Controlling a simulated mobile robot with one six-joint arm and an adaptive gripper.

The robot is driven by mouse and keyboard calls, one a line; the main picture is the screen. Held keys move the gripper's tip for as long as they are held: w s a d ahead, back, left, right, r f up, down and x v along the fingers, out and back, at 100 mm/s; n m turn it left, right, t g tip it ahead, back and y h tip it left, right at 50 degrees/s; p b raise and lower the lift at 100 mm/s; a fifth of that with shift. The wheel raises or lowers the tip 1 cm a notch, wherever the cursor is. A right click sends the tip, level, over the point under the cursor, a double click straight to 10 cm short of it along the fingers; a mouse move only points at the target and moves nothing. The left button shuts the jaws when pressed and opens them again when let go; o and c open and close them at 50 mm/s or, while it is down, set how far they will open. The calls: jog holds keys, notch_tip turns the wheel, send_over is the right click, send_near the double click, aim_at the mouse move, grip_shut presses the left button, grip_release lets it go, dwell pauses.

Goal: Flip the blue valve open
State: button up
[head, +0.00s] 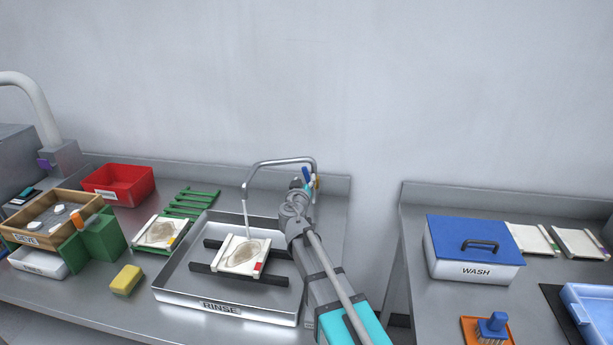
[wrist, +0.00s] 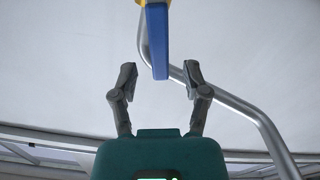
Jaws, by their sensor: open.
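The blue valve lever (wrist: 157,42) hangs from a yellow part at the top edge of the wrist view. Its lower end reaches between the two fingers of my gripper (wrist: 159,76), with a gap on each side. My gripper is open and holds nothing. In the head view the blue lever (head: 306,174) shows as a small piece beside the bent metal faucet (head: 280,162). My arm hides the faucet's base and most of my gripper there.
The rinse tray (head: 178,280) holds a framed piece (head: 243,254) on dark bars below the spout; a thin pale line runs down from the spout. The faucet pipe (wrist: 245,108) passes close by my right finger. The wall stands behind. A blue-lidded wash box (head: 450,235) is on the right bench.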

aim_at(306, 176)
jog(key=shift+w+d, duration=0.15)
jog(key=shift+w, duration=0.65)
jog(key=shift+w+d, duration=0.15)
jog(key=shift+w, duration=0.65)
grip_shut()
